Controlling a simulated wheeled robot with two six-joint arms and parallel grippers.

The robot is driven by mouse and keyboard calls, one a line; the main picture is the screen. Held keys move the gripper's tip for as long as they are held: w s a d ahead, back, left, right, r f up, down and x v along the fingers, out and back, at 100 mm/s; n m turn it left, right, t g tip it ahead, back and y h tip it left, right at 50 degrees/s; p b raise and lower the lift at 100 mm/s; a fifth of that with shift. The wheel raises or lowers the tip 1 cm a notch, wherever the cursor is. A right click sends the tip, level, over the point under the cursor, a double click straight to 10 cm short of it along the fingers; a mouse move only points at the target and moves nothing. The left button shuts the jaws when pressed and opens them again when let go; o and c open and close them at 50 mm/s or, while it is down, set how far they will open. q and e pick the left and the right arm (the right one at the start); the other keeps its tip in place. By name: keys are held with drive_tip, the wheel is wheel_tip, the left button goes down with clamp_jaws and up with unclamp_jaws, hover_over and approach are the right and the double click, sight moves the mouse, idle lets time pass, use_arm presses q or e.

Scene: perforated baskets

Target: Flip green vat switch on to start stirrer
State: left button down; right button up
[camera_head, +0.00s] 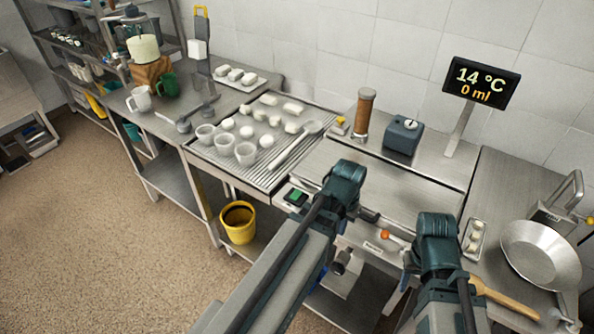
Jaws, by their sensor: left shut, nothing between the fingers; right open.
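The green switch (296,197) sits in a dark frame on the front panel of the steel vat (400,190), just left of my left forearm. Its on or off position is too small to tell. My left gripper (369,215) is over the vat's front edge, to the right of the switch and apart from it. It is shut and empty. My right gripper (409,264) is further right, in front of the vat. It is open, and its fingers are mostly hidden by its wrist. A stirrer cannot be made out clearly.
A display (481,83) reads 14 °C and 0 ml. An orange-knobbed lever (386,236) is between my grippers. A ribbed drainboard (225,173) holds white cups; a pan (540,254) is right.

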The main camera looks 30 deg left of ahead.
use_arm(q)
drive_tip(key=w+a+r+p, duration=0.4)
drive_tip(key=a+r+p, duration=0.2)
drive_tip(key=a+r, duration=0.15)
wheel_tip(320, 180, up, 3)
drive_tip(key=t+p, duration=0.1)
drive_tip(key=p, duration=0.1)
hover_over(298, 192)
drive_tip(key=s, duration=0.3)
drive_tip(key=shift+a, duration=0.2)
use_arm(e)
wheel_tip(298, 192, up, 10)
drive_tip(key=shift+r, duration=0.15)
use_arm(q)
drive_tip(key=f+b, duration=0.4)
drive_tip(key=w+f+b, duration=0.1)
drive_tip(key=f+b, duration=0.3)
drive_tip(key=f, duration=0.1)
drive_tip(key=w+f+b, duration=0.1)
drive_tip(key=f+b, duration=0.3)
drive_tip(key=b, duration=0.1)
drive_tip(key=shift+w+d+f, duration=0.1)
drive_tip(key=shift+w+f, duration=0.1)
drive_tip(key=shift+f, duration=0.2)
use_arm(e)
wheel_tip(298, 192, down, 14)
drive_tip(key=shift+r, duration=0.1)
